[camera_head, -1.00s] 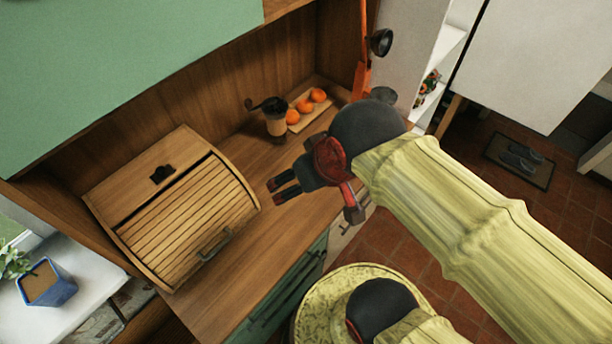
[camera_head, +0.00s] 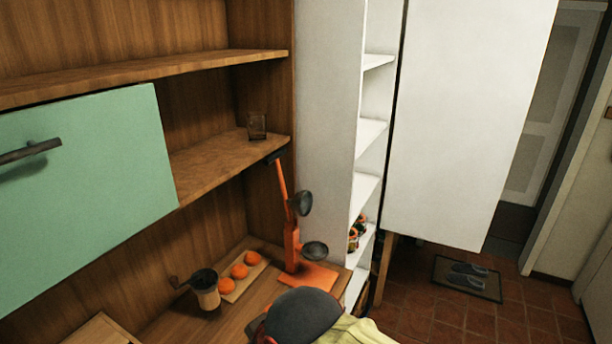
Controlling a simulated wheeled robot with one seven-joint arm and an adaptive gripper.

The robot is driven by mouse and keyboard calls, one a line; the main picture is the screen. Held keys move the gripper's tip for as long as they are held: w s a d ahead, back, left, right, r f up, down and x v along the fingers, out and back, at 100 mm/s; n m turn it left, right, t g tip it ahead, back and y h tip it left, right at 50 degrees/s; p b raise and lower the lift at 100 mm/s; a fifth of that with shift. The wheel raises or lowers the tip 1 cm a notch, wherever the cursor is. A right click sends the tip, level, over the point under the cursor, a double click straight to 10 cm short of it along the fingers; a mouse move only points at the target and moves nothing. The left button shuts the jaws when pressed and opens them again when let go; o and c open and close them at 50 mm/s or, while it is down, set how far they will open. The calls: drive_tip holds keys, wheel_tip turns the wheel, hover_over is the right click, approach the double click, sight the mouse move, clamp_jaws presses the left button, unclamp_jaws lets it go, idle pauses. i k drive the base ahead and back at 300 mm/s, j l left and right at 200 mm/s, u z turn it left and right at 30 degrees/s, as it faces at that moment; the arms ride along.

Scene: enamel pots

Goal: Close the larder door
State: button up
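The larder is a tall white cabinet (camera_head: 327,110) right of the wooden dresser. Its door (camera_head: 465,120) is a plain white panel standing open to the right, with a gap through which the larder's shelves (camera_head: 369,134) show. No handle shows on the visible face of the door. My arm shows only at the bottom edge, as a dark rounded joint and some yellow sleeve, left of and below the door and apart from it in the picture. My gripper's fingers are out of the frame.
A glass (camera_head: 257,126) stands on the shelf above. Slippers lie on a floor mat (camera_head: 467,278); tiled floor right of the larder is mostly clear.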

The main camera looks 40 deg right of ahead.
sight(470, 69)
drive_tip(key=k+l+u, duration=0.1)
drive_tip(key=l, duration=0.6)
drive_tip(key=k+l, duration=0.2)
drive_tip(key=l, duration=0.5)
drive_tip(key=k+l+u, duration=0.15)
drive_tip(key=l, duration=0.55)
drive_tip(key=k+l, duration=0.25)
drive_tip(key=l, duration=0.45)
drive_tip(key=k+l+u, duration=0.15)
drive_tip(key=l, duration=0.5)
drive_tip(key=k+l, duration=0.3)
drive_tip(key=l, duration=0.35)
drive_tip(key=k+l+u, duration=0.15)
drive_tip(key=l, duration=0.55)
drive_tip(key=k+l, duration=0.35)
drive_tip(key=l, duration=0.25)
drive_tip(key=u, duration=0.05)
